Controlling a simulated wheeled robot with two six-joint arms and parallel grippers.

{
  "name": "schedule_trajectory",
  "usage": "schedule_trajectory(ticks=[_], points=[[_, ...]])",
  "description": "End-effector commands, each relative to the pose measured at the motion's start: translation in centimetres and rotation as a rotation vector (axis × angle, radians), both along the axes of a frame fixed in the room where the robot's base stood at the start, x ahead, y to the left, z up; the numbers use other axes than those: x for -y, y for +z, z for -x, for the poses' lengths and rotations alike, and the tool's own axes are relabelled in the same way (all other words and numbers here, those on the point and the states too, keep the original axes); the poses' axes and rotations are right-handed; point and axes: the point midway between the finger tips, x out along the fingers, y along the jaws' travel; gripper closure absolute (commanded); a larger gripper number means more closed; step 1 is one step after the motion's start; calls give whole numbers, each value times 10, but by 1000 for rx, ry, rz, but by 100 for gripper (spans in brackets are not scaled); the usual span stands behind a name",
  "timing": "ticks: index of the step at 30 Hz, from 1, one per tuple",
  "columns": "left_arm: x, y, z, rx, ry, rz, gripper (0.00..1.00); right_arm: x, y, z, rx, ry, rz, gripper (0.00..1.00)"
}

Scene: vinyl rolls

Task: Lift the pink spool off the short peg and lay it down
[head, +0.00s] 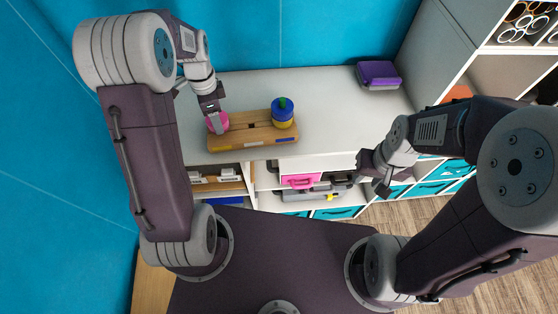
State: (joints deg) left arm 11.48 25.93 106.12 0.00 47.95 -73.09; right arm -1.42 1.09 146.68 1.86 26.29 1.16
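A pink spool (217,122) is at the left end of a wooden peg board (240,138) on the white counter. My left gripper (213,120) is directly over the spool with its fingers against or just in front of it. The fingers partly hide the spool, so I cannot tell whether they grip it. The short peg under the spool is hidden. Blue and yellow spools (283,116) are stacked at the board's right end, with a green top showing. My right gripper (369,175) is open and empty, in front of the counter at the right.
The white counter (325,105) is clear between the board and a purple box (378,75) at the back right. Shelves below hold a pink-handled case (300,181) and teal bins (335,213). A cubby shelf with rolls (527,22) stands at the far right.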

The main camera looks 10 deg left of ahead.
Motion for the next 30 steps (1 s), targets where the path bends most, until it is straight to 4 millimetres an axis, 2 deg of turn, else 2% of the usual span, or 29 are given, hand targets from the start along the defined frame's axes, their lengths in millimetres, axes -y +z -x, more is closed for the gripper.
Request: schedule_trajectory(ticks=[1, 30], points=[[0, 7, 0, 0, 0, 0, 99, 0, 7, 0, 0, 0, 0, 64], [-1, 66, -1, 1, 0, 0, 99, 0, 63, 0, 0, 0, 0, 64]])
